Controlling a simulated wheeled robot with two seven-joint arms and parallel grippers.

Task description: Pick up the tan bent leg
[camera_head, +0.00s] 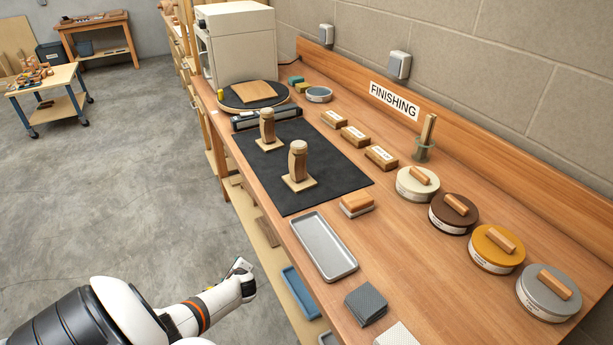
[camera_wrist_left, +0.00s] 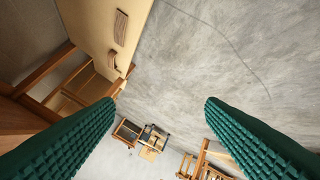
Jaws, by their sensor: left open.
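Two tan, curved wooden pieces stand upright on square wooden bases on the black mat (camera_head: 325,178): a nearer one (camera_head: 298,160) and a farther one (camera_head: 267,125). I cannot tell for certain which is the tan bent leg. Two brown curved pieces also lie on the pale lower shelf; one shows in the left wrist view (camera_wrist_left: 121,27), and one in the head view (camera_head: 268,231). My left gripper (camera_head: 241,267) is beside the bench's front edge, over the floor side, apart from all of these. In the left wrist view its green ridged fingers (camera_wrist_left: 160,106) are wide apart and empty.
The bench top holds a grey tray (camera_head: 323,246), a sanding block (camera_head: 357,204), several lidded tins (camera_head: 417,184) and a turntable (camera_head: 253,95). A blue tray (camera_head: 300,291) sits below the bench. Open concrete floor (camera_head: 130,190) lies to the left.

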